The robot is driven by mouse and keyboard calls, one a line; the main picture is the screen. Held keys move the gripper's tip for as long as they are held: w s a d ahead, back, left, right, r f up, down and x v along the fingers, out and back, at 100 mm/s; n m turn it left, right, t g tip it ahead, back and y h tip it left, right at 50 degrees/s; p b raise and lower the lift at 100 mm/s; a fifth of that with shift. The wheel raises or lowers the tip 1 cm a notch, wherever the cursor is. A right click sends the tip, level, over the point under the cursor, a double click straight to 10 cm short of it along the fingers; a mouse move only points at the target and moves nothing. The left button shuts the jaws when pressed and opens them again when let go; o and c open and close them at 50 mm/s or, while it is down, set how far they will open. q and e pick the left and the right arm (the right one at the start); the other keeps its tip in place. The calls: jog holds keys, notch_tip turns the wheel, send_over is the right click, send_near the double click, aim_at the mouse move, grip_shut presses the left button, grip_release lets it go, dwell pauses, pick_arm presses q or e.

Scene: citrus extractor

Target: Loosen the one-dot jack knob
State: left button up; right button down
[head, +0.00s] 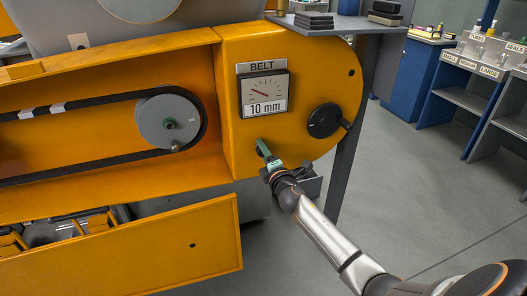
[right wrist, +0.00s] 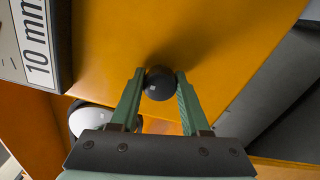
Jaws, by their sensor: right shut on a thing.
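A small round black knob (right wrist: 160,84) with a small pale mark on its face stands out from the orange housing (head: 300,70) in the right wrist view. The mark is too small to read as one dot. My right gripper (right wrist: 159,80) has its green fingers on both sides of this knob and is shut on it. In the head view my right gripper (head: 266,156) is at the lower part of the housing, below the belt gauge, and mostly hides the knob. My left gripper is not in view.
The belt gauge (head: 264,94) reads 10 mm. A black handwheel (head: 324,121) with a crank sits right of it. A grey pulley (head: 168,122) with a black belt is at left. An orange panel (head: 150,245) slants below. The floor at right is clear.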

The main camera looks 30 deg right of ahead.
jog(key=shift+d+r+n, duration=0.1)
jog(key=shift+r+n, duration=0.05)
jog(key=shift+n, duration=0.15)
dwell(0.4)
jog(key=c, duration=0.7)
grip_release()
jog(key=shift+c, duration=0.2)
jog(key=o, duration=0.3)
jog(key=shift+w, duration=0.1)
jog(key=shift+o, duration=0.3)
jog(key=p+v, duration=0.1)
jog(key=v, duration=1.1)
jog(key=shift+s+p, duration=0.3)
